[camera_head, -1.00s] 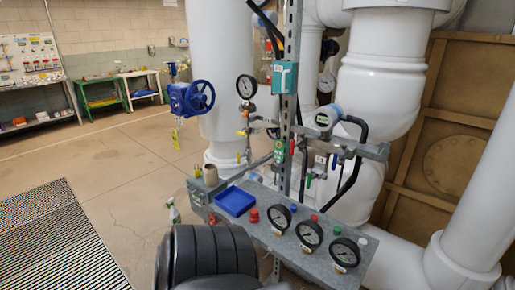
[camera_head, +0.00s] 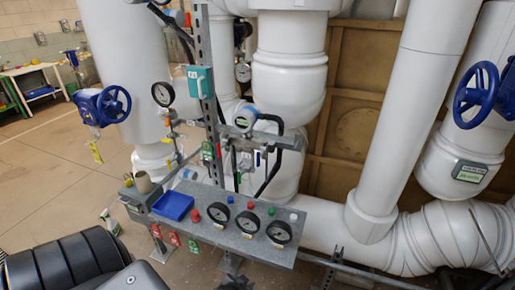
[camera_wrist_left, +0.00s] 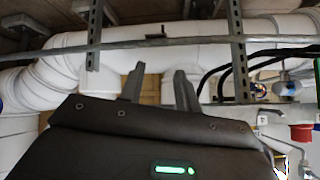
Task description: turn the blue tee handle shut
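In the head view, a small blue handle (camera_head: 257,159) hangs from the valve piping above the grey panel. It is too small to tell its exact shape or how it is turned. A green handle (camera_head: 238,178) is close by it. My left gripper shows in the left wrist view (camera_wrist_left: 160,85), its two fingers apart with nothing between them. It faces white pipes and grey struts, and I cannot make out the blue handle there. In the head view only black arm parts show at lower left, with no gripper. My right gripper is in neither view.
The grey panel (camera_head: 262,238) carries black gauges, coloured knobs and a blue tray (camera_head: 173,206). A steel upright (camera_head: 207,90) stands behind it. Blue handwheels (camera_head: 113,104) (camera_head: 477,95) are left and right. Open floor lies at left.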

